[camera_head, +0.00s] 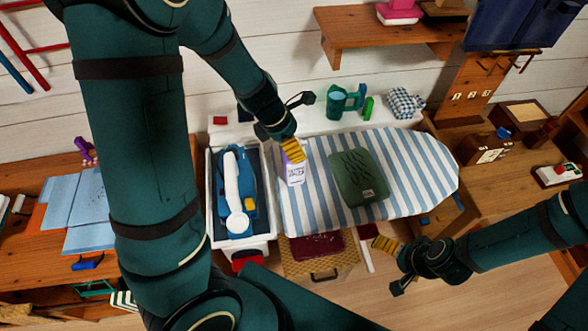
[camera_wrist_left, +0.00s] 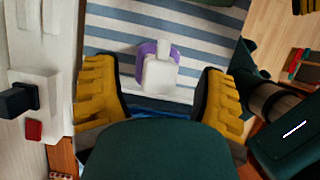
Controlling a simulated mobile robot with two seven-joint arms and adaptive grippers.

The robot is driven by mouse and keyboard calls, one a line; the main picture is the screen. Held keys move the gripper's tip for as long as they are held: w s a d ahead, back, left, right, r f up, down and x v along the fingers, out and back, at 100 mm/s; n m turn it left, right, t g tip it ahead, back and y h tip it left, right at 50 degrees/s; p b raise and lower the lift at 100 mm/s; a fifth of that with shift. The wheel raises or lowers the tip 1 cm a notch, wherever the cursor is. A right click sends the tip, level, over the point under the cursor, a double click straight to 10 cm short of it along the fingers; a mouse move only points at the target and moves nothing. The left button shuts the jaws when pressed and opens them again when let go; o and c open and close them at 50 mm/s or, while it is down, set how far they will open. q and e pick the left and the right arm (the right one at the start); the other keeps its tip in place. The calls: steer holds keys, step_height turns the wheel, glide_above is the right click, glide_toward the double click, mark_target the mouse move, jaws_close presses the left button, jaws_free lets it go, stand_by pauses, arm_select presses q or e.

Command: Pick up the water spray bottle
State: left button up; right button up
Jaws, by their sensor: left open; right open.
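The water spray bottle (camera_head: 294,174) is white and purple and stands on the left end of the blue-and-white striped ironing board (camera_head: 410,150). My left gripper (camera_head: 292,150) is right at the bottle's top in the head view and hides part of it. In the left wrist view the bottle (camera_wrist_left: 158,70) shows between the two yellow fingers of my left gripper (camera_wrist_left: 156,95), which are open with gaps on both sides. My right gripper (camera_head: 388,262) is open and empty, low in front of the board.
A folded green cloth (camera_head: 357,178) lies on the board, right of the bottle. A bin with a blue and white appliance (camera_head: 236,190) stands left of the board. A wicker basket (camera_head: 312,268) is below the board's front edge. Green items (camera_head: 345,100) stand behind it.

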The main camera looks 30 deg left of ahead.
arm_select(q)
steer(key=x, duration=0.2)
steer(key=shift+w+f+b, duration=0.1)
steer(key=shift+f+b, duration=0.15)
steer(key=shift+b, duration=0.1)
jaws_close()
